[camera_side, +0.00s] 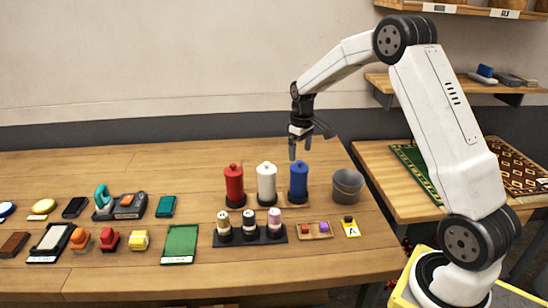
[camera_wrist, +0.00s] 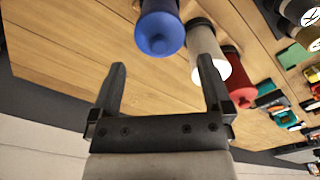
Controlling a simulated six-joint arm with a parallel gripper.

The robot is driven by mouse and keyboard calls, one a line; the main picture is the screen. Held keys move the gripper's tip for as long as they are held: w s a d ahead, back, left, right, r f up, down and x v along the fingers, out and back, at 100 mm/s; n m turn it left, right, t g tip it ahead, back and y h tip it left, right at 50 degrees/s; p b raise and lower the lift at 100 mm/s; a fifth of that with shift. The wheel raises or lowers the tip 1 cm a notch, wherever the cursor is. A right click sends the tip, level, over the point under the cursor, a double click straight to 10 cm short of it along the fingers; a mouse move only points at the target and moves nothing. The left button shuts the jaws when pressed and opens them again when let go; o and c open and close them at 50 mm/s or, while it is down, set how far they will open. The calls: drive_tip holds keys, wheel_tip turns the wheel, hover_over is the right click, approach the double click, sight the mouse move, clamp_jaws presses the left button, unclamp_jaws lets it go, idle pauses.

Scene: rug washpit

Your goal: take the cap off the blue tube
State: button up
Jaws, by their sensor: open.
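The blue tube (camera_side: 299,183) stands upright on a small base on the wooden table, at the right end of a row with a white tube (camera_side: 267,184) and a red tube (camera_side: 234,185). Its blue cap (camera_side: 299,168) with a small knob is on top; the cap also shows in the wrist view (camera_wrist: 159,38). My gripper (camera_side: 300,150) points down just above the blue tube, open and empty. In the wrist view my gripper's fingers (camera_wrist: 162,65) are spread apart, and the cap lies beyond their tips, not between them.
A grey bucket (camera_side: 348,187) stands right of the blue tube. In front are a dark rack (camera_side: 249,237) with several small bottles, a small wooden tray (camera_side: 315,231) and a yellow card (camera_side: 351,228). Several other items lie left. The table behind the tubes is clear.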

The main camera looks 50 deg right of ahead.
sight(300, 161)
drive_tip(key=shift+f, duration=2.15)
clamp_jaws()
